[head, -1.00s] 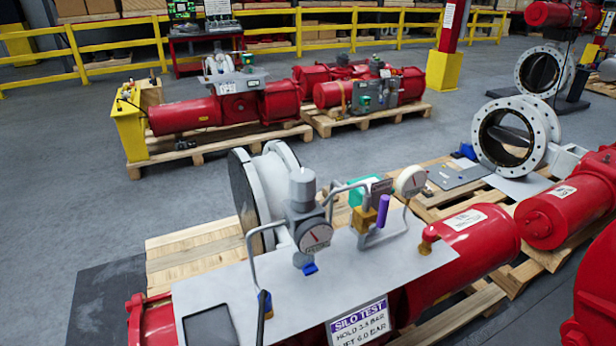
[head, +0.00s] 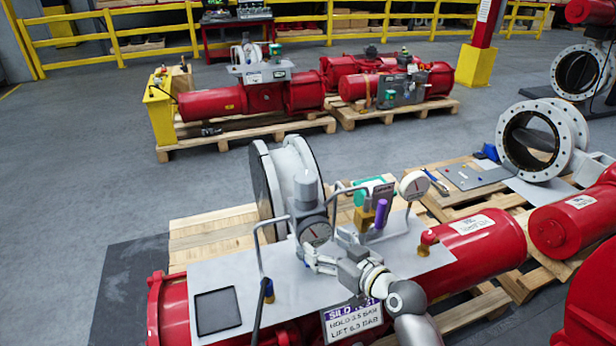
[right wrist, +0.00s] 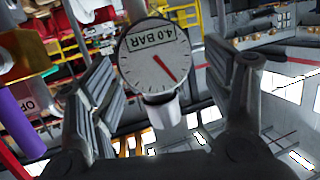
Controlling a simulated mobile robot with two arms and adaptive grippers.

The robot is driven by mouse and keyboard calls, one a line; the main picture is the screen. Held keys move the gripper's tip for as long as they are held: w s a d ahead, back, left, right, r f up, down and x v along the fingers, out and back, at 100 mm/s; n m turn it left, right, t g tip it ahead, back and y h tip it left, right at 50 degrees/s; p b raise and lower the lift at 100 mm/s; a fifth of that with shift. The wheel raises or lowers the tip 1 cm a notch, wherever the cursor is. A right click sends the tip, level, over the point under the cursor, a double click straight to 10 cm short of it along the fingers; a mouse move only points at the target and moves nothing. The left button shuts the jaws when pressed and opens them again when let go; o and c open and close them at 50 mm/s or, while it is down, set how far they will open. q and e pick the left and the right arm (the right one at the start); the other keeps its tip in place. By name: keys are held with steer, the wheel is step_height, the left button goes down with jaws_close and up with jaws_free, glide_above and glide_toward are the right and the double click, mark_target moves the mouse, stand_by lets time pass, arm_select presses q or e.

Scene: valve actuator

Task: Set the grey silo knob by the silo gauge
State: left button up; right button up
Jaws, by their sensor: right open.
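The grey silo knob (head: 305,190) stands upright on top of the regulator on the grey plate. The silo gauge (head: 316,232) is a round white dial on the regulator's front, with a red needle. My right gripper (head: 318,262) is just in front of the gauge's lower edge, open and empty. In the right wrist view, which is upside down, the gauge (right wrist: 160,55) carries a "4.0 BAR" label and appears between the spread fingers (right wrist: 162,82). The grey knob (right wrist: 162,112) shows below it, apart from both fingers. My left gripper is not in view.
A bent grey pipe (head: 258,235) rises left of the regulator. A purple handle (head: 381,213) and a second white gauge (head: 413,185) stand to its right. A sign (head: 353,318) reads HOLD 3.5 BAR.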

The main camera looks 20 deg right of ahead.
mark_target(316, 186)
step_height(316, 186, up, 10)
steer(key=w+d+r+t, duration=0.1)
steer(key=w+d+t, duration=0.1)
steer(key=t, duration=0.1)
steer(key=p+x, duration=0.1)
steer(key=x, duration=0.6)
steer(key=p+x, duration=0.1)
steer(key=x, duration=0.2)
steer(key=shift+w+a+f+p, duration=0.2)
steer(key=shift+a+f+p, duration=0.1)
steer(key=shift+a+p, duration=0.1)
steer(key=c, duration=1)
steer(key=shift+d+f+n+y+b, duration=0.15)
steer(key=shift+n+y+b, duration=0.15)
steer(key=shift+b, duration=0.25)
steer(key=shift+c, duration=0.2)
steer(key=n+g+y+b, duration=0.1)
steer(key=n+y+b, duration=0.1)
steer(key=b, duration=0.5)
steer(key=shift+g+y, duration=0.3)
steer(key=shift+y, duration=0.3)
steer(key=shift+r+n+y+b, duration=0.2)
steer(key=shift+n+y+b, duration=0.15)
steer(key=shift+b, duration=0.25)
